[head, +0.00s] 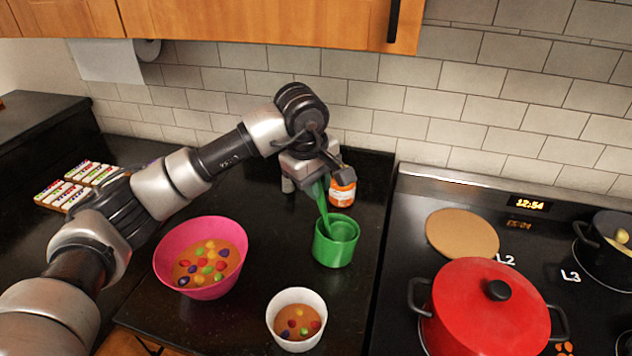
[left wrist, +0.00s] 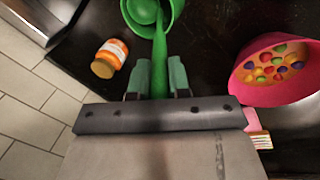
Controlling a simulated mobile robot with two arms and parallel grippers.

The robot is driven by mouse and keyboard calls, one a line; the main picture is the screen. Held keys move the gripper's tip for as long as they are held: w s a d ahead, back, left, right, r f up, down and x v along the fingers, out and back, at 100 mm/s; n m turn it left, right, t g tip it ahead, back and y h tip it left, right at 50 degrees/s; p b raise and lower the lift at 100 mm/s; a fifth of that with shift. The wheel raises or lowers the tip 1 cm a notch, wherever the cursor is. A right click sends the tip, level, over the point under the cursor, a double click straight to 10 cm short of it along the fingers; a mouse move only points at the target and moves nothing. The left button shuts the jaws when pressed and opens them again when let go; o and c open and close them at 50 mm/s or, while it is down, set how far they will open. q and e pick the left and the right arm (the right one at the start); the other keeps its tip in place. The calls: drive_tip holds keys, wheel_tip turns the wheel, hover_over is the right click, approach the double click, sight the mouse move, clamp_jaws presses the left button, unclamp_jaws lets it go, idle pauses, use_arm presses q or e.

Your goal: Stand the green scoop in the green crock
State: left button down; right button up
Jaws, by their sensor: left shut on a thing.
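The green crock (head: 333,247) stands upright on the black counter in the head view, right of the pink bowl. The green scoop (head: 322,207) is tilted, its lower end inside the crock's mouth and its upper end in my left gripper (head: 326,181). In the left wrist view, the scoop handle (left wrist: 159,62) runs between the two fingers of my left gripper (left wrist: 158,80) to the crock (left wrist: 172,8) at the top edge. My left gripper is shut on the scoop, above and behind the crock. Whether the scoop touches the crock's floor is hidden. My right gripper is not in view.
An orange-labelled jar (head: 342,188) stands close behind the crock. A pink bowl (head: 163,255) and a white bowl (head: 272,317) hold colourful balls. A red pot (head: 480,310) sits on the stove at right. Bare counter lies between bowls and crock.

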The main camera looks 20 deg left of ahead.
use_arm(q)
drive_tip(key=shift+f, duration=0.35)
drive_tip(key=c, duration=1)
unclamp_jaws()
drive_tip(key=shift+r, duration=0.15)
drive_tip(key=shift+r+b, duration=0.3)
drive_tip(key=b+v, duration=0.2)
drive_tip(key=v, duration=0.8)
drive_tip(key=shift+s, duration=0.15)
